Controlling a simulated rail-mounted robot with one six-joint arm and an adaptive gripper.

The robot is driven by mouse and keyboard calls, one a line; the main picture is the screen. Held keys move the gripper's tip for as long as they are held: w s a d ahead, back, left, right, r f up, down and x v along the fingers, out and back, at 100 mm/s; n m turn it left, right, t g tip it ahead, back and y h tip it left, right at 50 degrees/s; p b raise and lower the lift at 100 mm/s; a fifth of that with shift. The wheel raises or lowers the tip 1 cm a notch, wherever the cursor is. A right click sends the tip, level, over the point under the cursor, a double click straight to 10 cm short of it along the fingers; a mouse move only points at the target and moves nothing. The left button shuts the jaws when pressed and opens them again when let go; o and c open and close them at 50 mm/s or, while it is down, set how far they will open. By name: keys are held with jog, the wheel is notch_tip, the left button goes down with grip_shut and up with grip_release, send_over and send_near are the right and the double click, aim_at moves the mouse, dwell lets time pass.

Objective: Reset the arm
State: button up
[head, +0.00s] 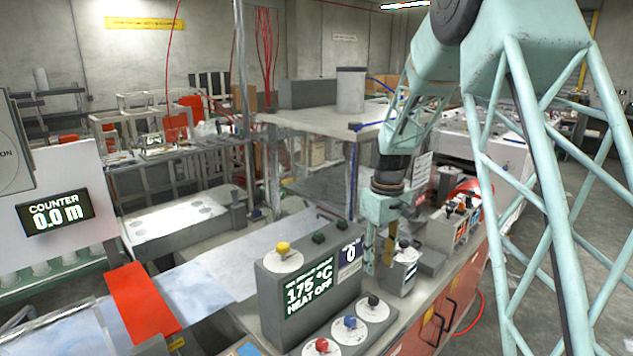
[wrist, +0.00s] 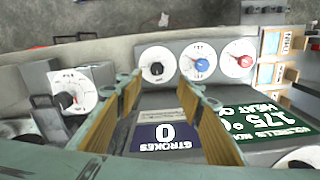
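My arm is pale green and reaches down from the upper right of the head view. My gripper (head: 379,258) points down behind the right end of the grey control box (head: 270,305), above the bench. In the wrist view my gripper (wrist: 161,84) has its two yellow-padded fingers spread apart, with nothing held between them. The box's STROKES display (wrist: 160,138), reading 0, shows between and below the fingers, upside down. I cannot tell the exact gap between fingertips and box.
The box display (head: 310,289) reads 175 °C HEAT OFF. A yellow knob (head: 283,249) tops the box; red (head: 322,345), blue (head: 350,322) and black (head: 373,301) knobs stand in front. A small dial box (head: 403,268) is close right of my gripper. A counter (head: 55,213) reads 0.0 m.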

jog(key=s+r+m+t+b, duration=0.1)
jog(key=s+r+m+b, duration=0.1)
jog(key=s+r, duration=0.95)
jog(key=s+r+m+t+b, duration=0.1)
jog(key=s+r, duration=0.7)
jog(key=s, duration=0.6)
jog(key=s+m+t+b, duration=0.1)
jog(key=s+m+b, duration=0.2)
jog(key=s, duration=2.4)
jog(key=shift+d+f+t, duration=0.15)
jog(key=shift+f+t, duration=0.25)
jog(key=shift+w+r, duration=0.1)
